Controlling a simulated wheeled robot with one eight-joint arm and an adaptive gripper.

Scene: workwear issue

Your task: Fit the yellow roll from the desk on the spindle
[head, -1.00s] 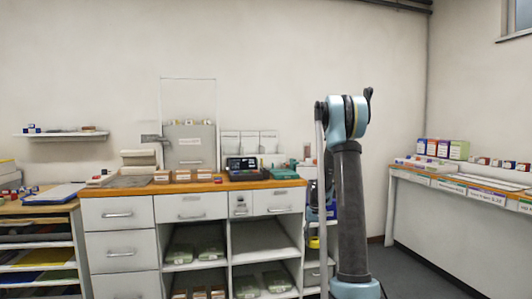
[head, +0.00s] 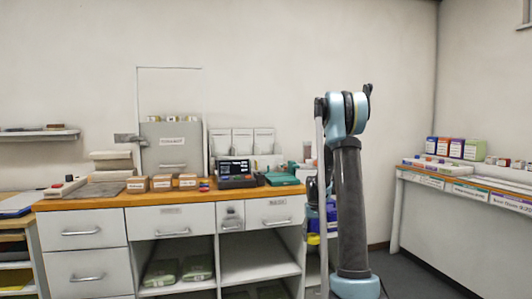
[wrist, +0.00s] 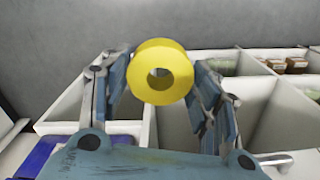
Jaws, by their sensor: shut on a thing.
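The yellow roll (wrist: 160,72), a thick ring with a round hole, is between the fingers of my gripper (wrist: 160,85) in the wrist view. The gripper is shut on it, with the hole facing the wrist camera. In the head view my arm hides most of the gripper. A small yellow patch (head: 313,239) left of the arm moves with it and looks like the held roll. The desk (head: 110,200) has a wooden top and stands left of my arm. I cannot make out a spindle in either view.
On the desk stand a dark device with a screen (head: 236,174), a green item (head: 282,179), small brown boxes (head: 161,183) and a grey cabinet (head: 172,148). A side counter (head: 470,183) runs along the right. White open compartments (wrist: 181,132) lie below the gripper.

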